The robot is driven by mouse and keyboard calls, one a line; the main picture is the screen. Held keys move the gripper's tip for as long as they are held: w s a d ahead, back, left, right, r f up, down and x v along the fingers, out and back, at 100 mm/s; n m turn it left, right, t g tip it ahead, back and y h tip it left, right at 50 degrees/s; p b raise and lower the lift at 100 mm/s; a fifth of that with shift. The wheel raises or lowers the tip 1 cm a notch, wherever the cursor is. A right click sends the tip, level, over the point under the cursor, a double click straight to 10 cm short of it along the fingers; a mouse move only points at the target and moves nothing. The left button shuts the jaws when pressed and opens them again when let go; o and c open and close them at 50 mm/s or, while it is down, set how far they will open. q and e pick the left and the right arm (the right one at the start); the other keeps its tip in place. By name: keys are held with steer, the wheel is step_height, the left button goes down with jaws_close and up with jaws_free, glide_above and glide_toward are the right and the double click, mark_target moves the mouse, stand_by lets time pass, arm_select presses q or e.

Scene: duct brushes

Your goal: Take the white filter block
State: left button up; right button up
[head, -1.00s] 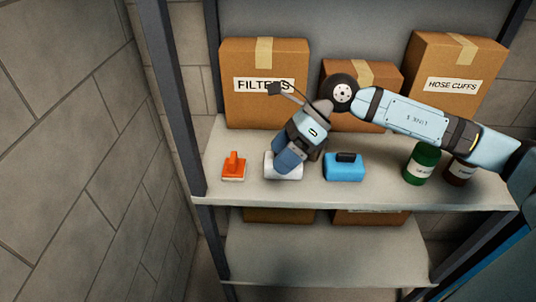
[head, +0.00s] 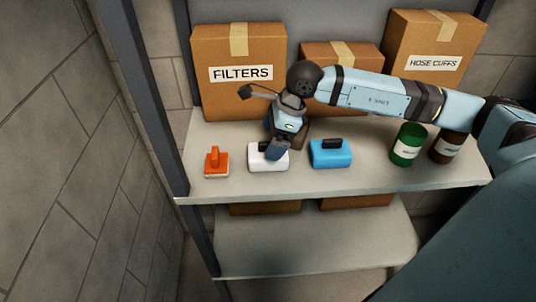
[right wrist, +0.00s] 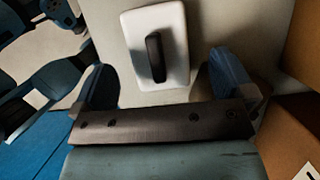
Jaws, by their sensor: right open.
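The white filter block (head: 257,162) sits on the upper shelf between an orange block and a blue block. My right gripper (head: 276,153) is over it and hides part of it in the head view. In the right wrist view the white block (right wrist: 178,28) shows whole, with a dark handle (right wrist: 155,57) on top. My open right gripper (right wrist: 164,76) has one finger on each side of the block's near end, with nothing held. I cannot tell the exact height gap. My left gripper is not in view.
On the shelf (head: 330,185) stand the orange block (head: 216,163), the blue block (head: 331,154), a green jar (head: 407,145) and a brown jar (head: 447,146). Behind are a FILTERS box (head: 240,95), a smaller box (head: 340,52) and a HOSE CUFFS box (head: 434,45). A post (head: 140,90) bounds the left.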

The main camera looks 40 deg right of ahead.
mark_target(269, 142)
steer(key=x, duration=0.4)
steer(key=shift+a+f+p, duration=0.25)
steer(key=shift+f+p, duration=0.05)
steer(key=c, duration=0.9)
steer(key=shift+c, duration=0.2)
steer(key=shift+r, duration=0.1)
